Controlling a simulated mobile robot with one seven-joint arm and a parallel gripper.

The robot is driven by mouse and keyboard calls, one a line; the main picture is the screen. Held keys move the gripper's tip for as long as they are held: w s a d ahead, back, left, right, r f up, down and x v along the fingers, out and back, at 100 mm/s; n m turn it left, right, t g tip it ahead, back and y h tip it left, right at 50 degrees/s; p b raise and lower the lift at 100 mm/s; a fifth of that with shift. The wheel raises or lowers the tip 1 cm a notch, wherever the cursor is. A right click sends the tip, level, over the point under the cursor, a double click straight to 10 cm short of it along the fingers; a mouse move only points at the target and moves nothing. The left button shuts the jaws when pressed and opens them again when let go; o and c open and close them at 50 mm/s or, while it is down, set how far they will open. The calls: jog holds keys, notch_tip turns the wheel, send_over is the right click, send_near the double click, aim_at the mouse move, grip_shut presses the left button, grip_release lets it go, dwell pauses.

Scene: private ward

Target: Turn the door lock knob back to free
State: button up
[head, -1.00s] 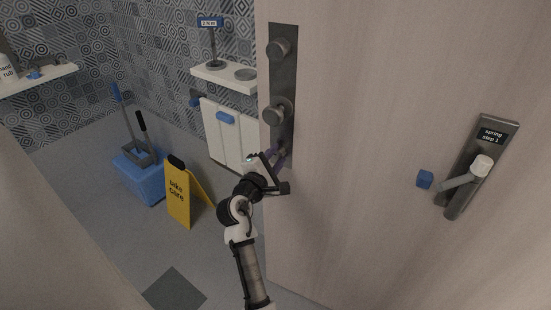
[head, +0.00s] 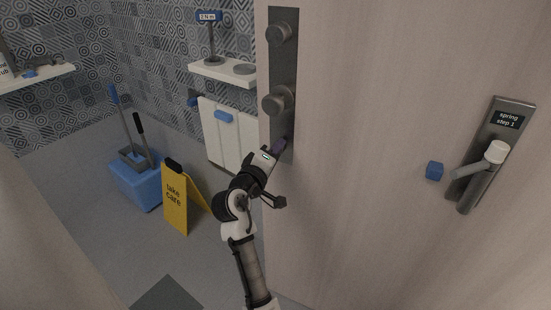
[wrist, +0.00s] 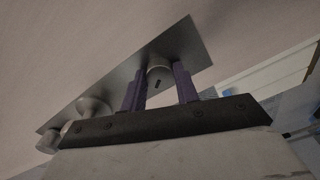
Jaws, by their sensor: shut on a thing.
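The metal lock plate (head: 285,65) is on the edge side of the door (head: 365,120). It carries an upper round knob (head: 279,34) and a middle round knob (head: 277,102). My gripper (head: 279,147) is at the plate's lower end and hides the lowest knob in the head view. In the wrist view, my gripper (wrist: 160,86) has its purple fingers on either side of that round lock knob (wrist: 160,74), shut on it. A short dark mark shows on the knob's face.
A yellow "take care" sign (head: 175,198) and a blue bucket (head: 138,180) stand on the floor left of my arm.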

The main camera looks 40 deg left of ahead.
jog(key=shift+f+m+b, duration=0.1)
jog(key=shift+m+b, duration=2.1)
jog(key=shift+m, duration=1.2)
jog(key=o, duration=1)
jog(key=shift+c, duration=0.2)
jog(key=shift+s, duration=0.1)
jog(key=s+d+b, duration=0.1)
jog(key=s+d, duration=0.1)
jog(key=s, duration=1.1)
jog(key=shift+s+d, duration=0.2)
jog(key=shift+d, duration=0.05)
